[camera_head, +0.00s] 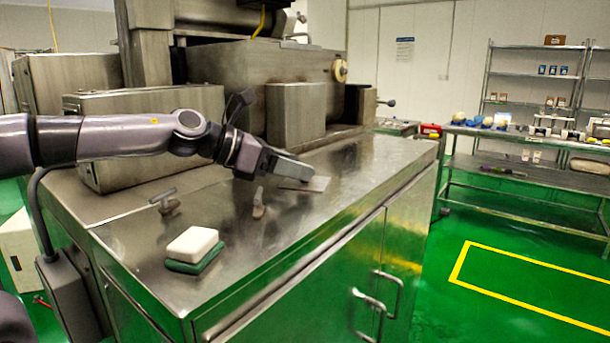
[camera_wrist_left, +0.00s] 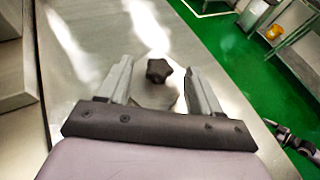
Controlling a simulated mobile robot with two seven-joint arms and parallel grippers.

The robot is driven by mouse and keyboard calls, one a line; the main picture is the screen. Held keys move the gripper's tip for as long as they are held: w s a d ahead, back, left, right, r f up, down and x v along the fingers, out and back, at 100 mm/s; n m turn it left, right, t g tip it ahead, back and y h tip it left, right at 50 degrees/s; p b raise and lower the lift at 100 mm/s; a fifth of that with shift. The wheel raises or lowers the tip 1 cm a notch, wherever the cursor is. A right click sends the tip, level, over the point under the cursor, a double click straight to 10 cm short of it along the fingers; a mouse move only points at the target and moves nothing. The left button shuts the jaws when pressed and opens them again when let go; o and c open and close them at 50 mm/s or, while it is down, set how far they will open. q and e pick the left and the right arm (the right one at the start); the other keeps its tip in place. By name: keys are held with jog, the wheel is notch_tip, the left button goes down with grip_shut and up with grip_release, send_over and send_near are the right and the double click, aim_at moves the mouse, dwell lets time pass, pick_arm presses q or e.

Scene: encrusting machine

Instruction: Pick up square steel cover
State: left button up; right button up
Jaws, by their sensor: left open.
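The square steel cover (camera_head: 312,184) is a thin flat grey plate on the steel machine top, below and just beyond my left gripper's fingers. My left gripper (camera_head: 296,170) comes in from the left, low over the cover, and hides part of it. In the left wrist view its two fingers (camera_wrist_left: 160,88) stand apart, with a dark star-shaped knob (camera_wrist_left: 158,70) seen between their tips. A grey plate, which looks like the cover (camera_wrist_left: 152,97), shows below the knob, partly hidden by the gripper body. The fingers look clear of the knob.
A white sponge block on a green pad (camera_head: 194,250) lies near the front edge. Two small metal fittings (camera_head: 165,201) (camera_head: 259,204) stand on the top. Steel machine housings (camera_head: 297,112) rise behind. The top's right end is clear.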

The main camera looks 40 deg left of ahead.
pick_arm(q)
jog(key=shift+w+d+f, duration=0.2)
jog(key=shift+w, duration=0.25)
grip_shut()
jog(key=shift+r, duration=0.15)
